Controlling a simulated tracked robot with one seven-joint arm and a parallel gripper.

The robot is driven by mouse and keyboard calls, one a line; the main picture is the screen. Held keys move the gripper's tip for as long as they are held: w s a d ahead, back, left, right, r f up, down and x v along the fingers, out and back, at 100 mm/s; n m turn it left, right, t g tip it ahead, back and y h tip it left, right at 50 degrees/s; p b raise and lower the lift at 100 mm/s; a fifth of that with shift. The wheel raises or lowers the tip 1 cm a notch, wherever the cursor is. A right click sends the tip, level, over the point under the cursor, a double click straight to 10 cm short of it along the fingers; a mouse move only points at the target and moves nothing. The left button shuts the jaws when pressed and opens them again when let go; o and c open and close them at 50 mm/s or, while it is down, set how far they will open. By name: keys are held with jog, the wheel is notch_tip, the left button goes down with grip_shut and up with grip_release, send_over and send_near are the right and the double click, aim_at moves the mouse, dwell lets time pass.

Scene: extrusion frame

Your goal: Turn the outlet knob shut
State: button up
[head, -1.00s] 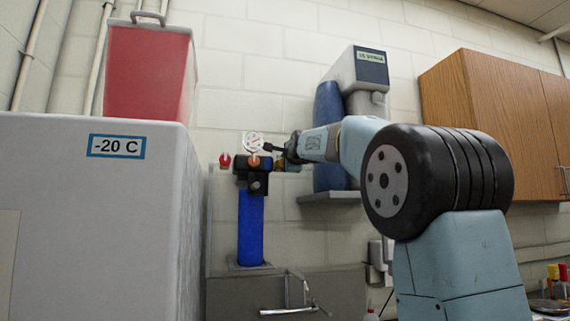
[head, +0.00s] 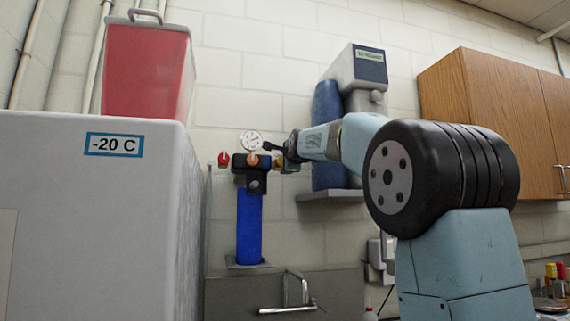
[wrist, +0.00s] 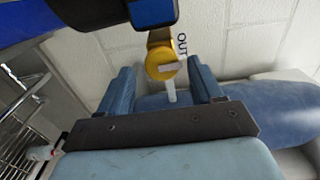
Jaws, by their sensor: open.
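The outlet knob (wrist: 163,62) is yellow with a pale handle bar, beside the printed letters "OUT" in the wrist view. It sits on the fitting at the side of the blue filter (head: 249,225). In the head view only a bit of yellow (head: 278,163) shows by my gripper. My gripper (wrist: 160,68) is open, with one blue finger on each side of the knob. The knob lies between the fingertips, and I cannot tell whether either finger touches it.
A red knob (head: 223,159), an orange knob (head: 253,160) and a round gauge (head: 251,140) sit at the filter's top. A grey freezer (head: 90,220) carries a red container (head: 146,70) at left. A shelf unit with a display (head: 370,66) stands behind my arm.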

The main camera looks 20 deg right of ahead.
jog(key=s, duration=1.3)
jog(key=shift+s+f, duration=0.1)
jog(key=shift+f, duration=0.05)
jog(key=s+f+n+g, duration=0.4)
jog(key=s+f+n, duration=0.2)
jog(key=s+f, duration=0.5)
jog(key=s+f+n+g, duration=0.4)
jog(key=s+f, duration=0.7)
jog(key=f, duration=0.8)
jog(key=s+f+n+g, duration=0.4)
jog(key=s+f+n, duration=0.4)
jog(key=s+f, duration=0.3)
notch_tip(320, 180, down, 4)
jog(key=shift+s+a+f, duration=0.2)
jog(key=shift+s+a, duration=0.05)
jog(key=shift+a, duration=0.1)
